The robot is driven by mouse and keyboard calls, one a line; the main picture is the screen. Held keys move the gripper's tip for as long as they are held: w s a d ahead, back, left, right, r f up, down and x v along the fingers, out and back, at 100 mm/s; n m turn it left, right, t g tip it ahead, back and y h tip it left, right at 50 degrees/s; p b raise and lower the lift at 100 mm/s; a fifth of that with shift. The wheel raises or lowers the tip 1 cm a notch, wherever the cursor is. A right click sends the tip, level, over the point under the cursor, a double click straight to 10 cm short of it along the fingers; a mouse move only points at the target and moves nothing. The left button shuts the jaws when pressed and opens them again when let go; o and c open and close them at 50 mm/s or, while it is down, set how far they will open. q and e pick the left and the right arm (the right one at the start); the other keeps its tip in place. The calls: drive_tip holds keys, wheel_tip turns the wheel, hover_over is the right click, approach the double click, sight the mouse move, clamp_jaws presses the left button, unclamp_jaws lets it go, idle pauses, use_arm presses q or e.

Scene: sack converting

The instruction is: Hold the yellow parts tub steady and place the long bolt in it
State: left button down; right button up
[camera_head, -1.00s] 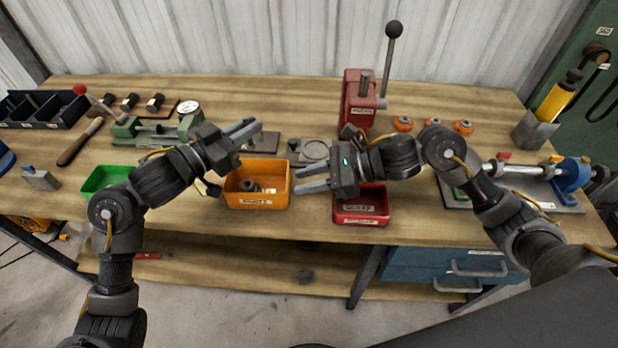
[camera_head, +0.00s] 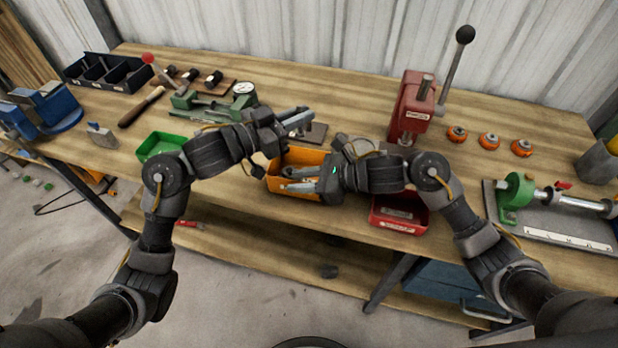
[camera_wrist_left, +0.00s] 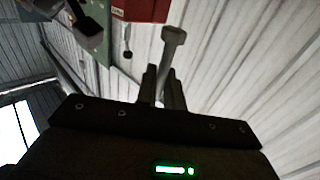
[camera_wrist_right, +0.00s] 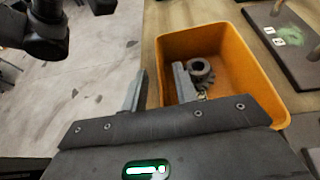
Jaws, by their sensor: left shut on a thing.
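The yellow-orange parts tub (camera_head: 312,157) sits near the front edge of the bench. In the right wrist view the tub (camera_wrist_right: 245,82) has dark ring-shaped parts (camera_wrist_right: 200,70) inside. My right gripper (camera_head: 300,180) is low at the tub with its fingers apart. In the right wrist view its fingers (camera_wrist_right: 160,88) straddle the tub's near wall, one outside and one inside; contact cannot be told. My left gripper (camera_head: 298,118) is higher, toward the tub's far side. In the left wrist view it (camera_wrist_left: 164,88) is shut on the long bolt (camera_wrist_left: 173,45), whose head points away from the fingers.
A green tub (camera_head: 160,143) stands to the left and a red tub (camera_head: 398,222) close on the right. A red press (camera_head: 412,112) with a tall lever stands behind. Orange pieces (camera_head: 489,141) and a green-ended fixture (camera_head: 517,190) are farther right.

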clamp_jaws()
use_arm(q)
drive_tip(key=s+a+f+m+g+h, duration=0.1)
drive_tip(key=s+a+f, duration=0.1)
drive_tip(key=f, duration=0.6)
drive_tip(key=shift+a+f+g, duration=0.4)
drive_tip(key=shift+a, duration=0.5)
